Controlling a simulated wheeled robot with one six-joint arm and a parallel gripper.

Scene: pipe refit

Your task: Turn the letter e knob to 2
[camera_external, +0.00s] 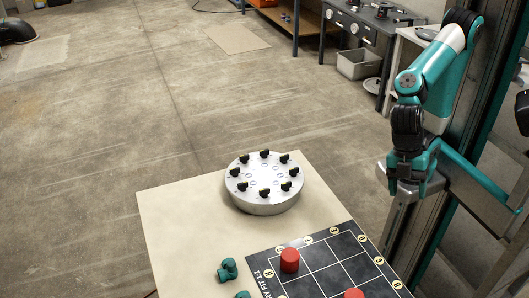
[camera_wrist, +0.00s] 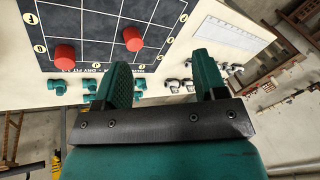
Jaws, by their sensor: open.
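A round grey metal disc (camera_external: 265,203) stands on the beige table. Several black knobs, among them one at the front (camera_external: 264,192), ring its top. Their letters and numbers are too small to read, so I cannot tell which is knob e. My gripper (camera_external: 407,184) is up at the right, well apart from the disc. In the wrist view my gripper (camera_wrist: 163,85) is open and empty, its two green fingers spread apart. The disc does not show in the wrist view.
A black grid board (camera_external: 322,262) with red cylinders (camera_external: 290,260) lies at the front of the beige table (camera_external: 180,215). Green pipe fittings (camera_external: 228,269) lie left of it. The tabletop left of the disc is clear.

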